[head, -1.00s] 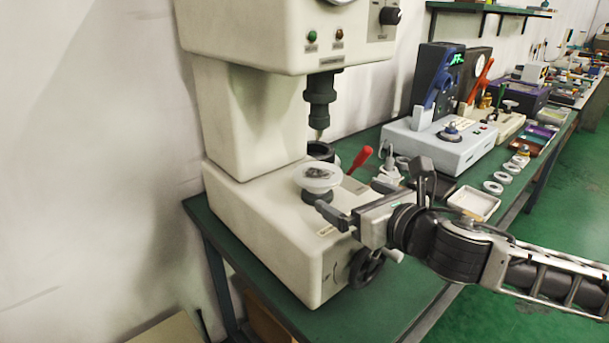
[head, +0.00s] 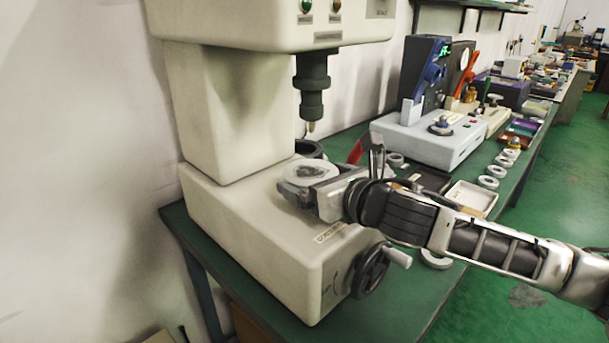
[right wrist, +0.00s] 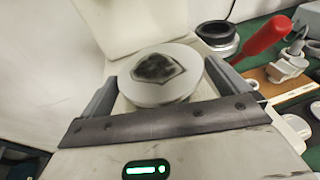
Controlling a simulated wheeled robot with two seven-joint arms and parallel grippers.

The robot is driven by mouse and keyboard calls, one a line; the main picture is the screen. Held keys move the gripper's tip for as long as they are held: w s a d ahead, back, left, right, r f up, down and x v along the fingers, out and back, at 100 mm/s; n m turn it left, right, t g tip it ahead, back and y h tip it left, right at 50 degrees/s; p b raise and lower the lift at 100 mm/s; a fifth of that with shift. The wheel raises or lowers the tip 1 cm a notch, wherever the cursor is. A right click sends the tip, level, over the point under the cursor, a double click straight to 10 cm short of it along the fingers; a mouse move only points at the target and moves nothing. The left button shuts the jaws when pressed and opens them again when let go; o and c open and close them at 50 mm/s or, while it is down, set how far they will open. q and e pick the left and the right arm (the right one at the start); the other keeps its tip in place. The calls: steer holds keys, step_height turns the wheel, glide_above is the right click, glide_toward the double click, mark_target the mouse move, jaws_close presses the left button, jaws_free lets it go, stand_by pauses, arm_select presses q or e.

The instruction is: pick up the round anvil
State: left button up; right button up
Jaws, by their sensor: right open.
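The round anvil (head: 312,170) is a pale disc with a dark angular patch on top, on the base of the cream hardness tester (head: 250,215), below its dark spindle (head: 312,85). It also shows in the right wrist view (right wrist: 150,92). My right gripper (head: 306,187) is open around the disc, one finger on each side in the right wrist view. I cannot tell whether the fingers touch it. The anvil's underside is hidden by the gripper. My left gripper is not in view.
A dark ring-shaped part (right wrist: 217,36) and a red handle (right wrist: 262,38) stand behind the anvil. The handwheel (head: 371,270) juts from the tester's front. A white tray (head: 472,197) and several pale rings (head: 488,182) lie on the green bench to the right.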

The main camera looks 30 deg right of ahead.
steer(key=shift+s, duration=0.15)
steer(key=c, duration=0.7)
steer(key=shift+r, duration=0.15)
steer(key=c, duration=0.5)
steer(key=shift+r, duration=0.15)
